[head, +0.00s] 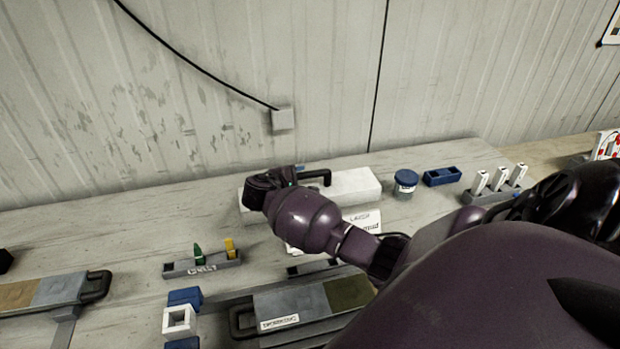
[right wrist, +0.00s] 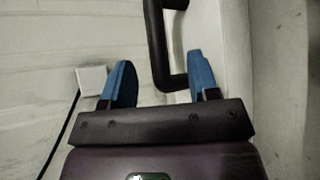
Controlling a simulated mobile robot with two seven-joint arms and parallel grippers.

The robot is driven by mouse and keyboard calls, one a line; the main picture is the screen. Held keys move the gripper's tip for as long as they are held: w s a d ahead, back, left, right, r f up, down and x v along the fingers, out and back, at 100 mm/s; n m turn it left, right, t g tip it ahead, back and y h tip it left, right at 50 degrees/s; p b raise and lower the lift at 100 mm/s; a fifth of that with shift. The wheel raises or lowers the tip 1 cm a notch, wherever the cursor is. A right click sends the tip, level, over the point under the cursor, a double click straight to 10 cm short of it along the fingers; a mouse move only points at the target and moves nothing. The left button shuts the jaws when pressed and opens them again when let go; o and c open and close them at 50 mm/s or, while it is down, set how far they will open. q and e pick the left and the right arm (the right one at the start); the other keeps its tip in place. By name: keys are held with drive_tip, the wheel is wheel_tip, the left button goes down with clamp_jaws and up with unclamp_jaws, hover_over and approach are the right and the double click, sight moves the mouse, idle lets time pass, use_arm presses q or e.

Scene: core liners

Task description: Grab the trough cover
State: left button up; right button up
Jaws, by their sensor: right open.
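The trough cover (head: 358,187) is a long pale block at the back of the bench, with a black bar handle (head: 318,175) on top. My right gripper (head: 262,188) is at the cover's left end, its fingers hidden in the head view. In the right wrist view, my right gripper (right wrist: 160,64) is open, with two blue fingers. The black handle (right wrist: 160,40) shows between the fingers, nearer the right one, and no grip on it is seen. The pale cover surface (right wrist: 212,40) runs beside it. My left gripper is not in view.
A blue-lidded tub (head: 405,182), a blue tray (head: 442,176) and a rack of white holders (head: 490,195) stand to the right. A small marker rack (head: 202,266) and a handled long case (head: 300,305) lie in front. The wall (head: 240,90) rises close behind.

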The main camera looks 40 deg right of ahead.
sight(307, 175)
drive_tip(key=shift+w+p+x, duration=0.15)
drive_tip(key=shift+p+x, duration=0.05)
drive_tip(key=shift+x, duration=1.35)
drive_tip(key=shift+w+p+x, duration=0.1)
drive_tip(key=shift+p+x, duration=0.1)
drive_tip(key=shift+x, duration=1.3)
drive_tip(key=shift+r, duration=0.1)
clamp_jaws()
